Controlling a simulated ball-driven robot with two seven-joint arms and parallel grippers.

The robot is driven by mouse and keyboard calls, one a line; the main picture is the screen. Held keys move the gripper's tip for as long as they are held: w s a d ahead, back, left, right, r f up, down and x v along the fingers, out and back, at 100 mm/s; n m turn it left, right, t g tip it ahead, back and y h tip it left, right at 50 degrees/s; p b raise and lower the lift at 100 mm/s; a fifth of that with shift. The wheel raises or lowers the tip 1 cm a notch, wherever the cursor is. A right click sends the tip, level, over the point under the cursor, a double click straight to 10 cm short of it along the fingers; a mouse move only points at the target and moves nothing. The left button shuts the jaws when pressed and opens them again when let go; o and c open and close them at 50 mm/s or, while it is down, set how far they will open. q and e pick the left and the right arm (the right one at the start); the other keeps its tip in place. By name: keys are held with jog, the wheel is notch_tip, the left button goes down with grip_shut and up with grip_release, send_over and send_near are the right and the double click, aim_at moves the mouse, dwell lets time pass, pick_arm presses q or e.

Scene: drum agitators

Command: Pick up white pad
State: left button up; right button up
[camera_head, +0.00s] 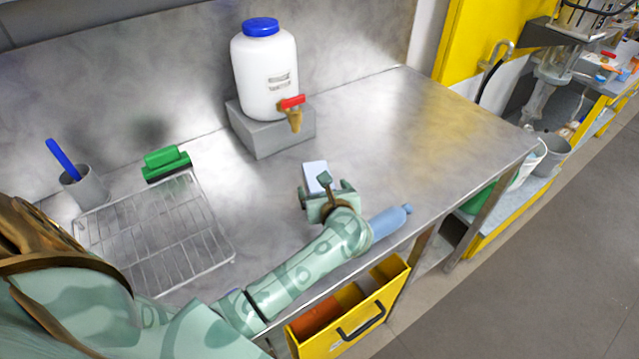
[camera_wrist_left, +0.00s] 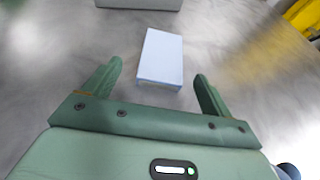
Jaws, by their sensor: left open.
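The white pad (camera_head: 316,175) is a small pale block lying on the steel worktop, just beyond my left gripper in the head view. My left gripper (camera_head: 325,190) is open and empty above the worktop, and its body hides the pad's near part in that view. In the left wrist view the whole pad (camera_wrist_left: 161,58) shows ahead of the gripper (camera_wrist_left: 158,84). The pad's near end lies about level with the gap between the two green fingertips, with clear room on both sides. My right gripper is not in view.
A white container (camera_head: 265,75) with a red tap stands on a grey block (camera_head: 270,134) behind the pad. A blue bottle (camera_head: 390,221) lies close right of my arm. A wire rack (camera_head: 155,240) and green brush (camera_head: 167,163) are at left. The worktop (camera_head: 420,130) is clear at right.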

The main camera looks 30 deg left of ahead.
pick_arm(q)
jog(key=shift+w+a+f, duration=0.25)
jog(key=shift+w+a, duration=0.2)
jog(key=b+x, duration=0.3)
jog(key=x, duration=0.1)
jog(key=shift+w+a+f, duration=0.15)
jog(key=shift+w+f, duration=0.05)
jog(key=shift+w, duration=0.3)
jog(key=shift+r, duration=0.2)
jog(key=c, duration=1.2)
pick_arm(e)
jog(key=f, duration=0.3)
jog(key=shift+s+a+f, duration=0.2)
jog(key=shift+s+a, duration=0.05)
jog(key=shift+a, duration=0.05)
